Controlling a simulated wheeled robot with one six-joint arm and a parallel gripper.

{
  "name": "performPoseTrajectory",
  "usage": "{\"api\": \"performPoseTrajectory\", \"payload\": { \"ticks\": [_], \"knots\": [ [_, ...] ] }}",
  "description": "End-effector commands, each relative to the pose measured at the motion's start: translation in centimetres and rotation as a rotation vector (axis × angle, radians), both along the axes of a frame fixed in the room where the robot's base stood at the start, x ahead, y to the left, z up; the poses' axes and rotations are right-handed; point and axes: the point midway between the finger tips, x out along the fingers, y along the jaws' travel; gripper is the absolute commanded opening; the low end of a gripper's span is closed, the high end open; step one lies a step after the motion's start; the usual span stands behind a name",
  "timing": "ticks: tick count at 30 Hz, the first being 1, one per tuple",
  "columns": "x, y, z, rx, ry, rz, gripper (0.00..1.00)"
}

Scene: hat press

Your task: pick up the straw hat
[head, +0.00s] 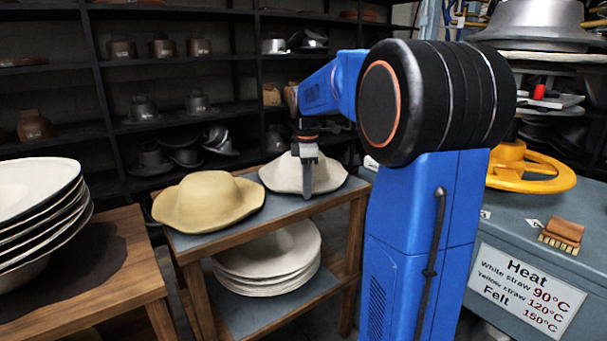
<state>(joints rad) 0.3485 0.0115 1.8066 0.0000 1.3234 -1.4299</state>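A tan-yellow straw hat (208,203) with a wavy brim lies crown up on the left part of the wooden stand's top shelf (225,236). A paler, whitish hat (333,178) lies beside it on the right. My gripper (307,192) points down in front of the whitish hat, to the right of the yellow hat and apart from it. It hides part of the whitish hat. I see the fingers edge-on as one dark strip, so their opening does not show. Whether they touch the whitish hat is unclear.
Several white hats (266,267) are stacked on the stand's lower shelf. A wooden table (128,240) at the left holds a stack of pale hats (38,222). The grey press (540,225) with a yellow wheel (530,168) stands at the right. Dark shelves (150,80) line the back.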

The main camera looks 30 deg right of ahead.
Motion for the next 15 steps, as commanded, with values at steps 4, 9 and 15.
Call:
{"api": "performPoseTrajectory", "payload": {
  "ticks": [4,9,15],
  "knots": [
    [0.0,0.0,0.0,0.000,0.000,0.000,0.00],
    [0.0,0.0,0.0,0.000,0.000,0.000,0.00],
    [0.1,0.0,1.1,-0.001,-0.003,0.000,0.00]
  ]
}}
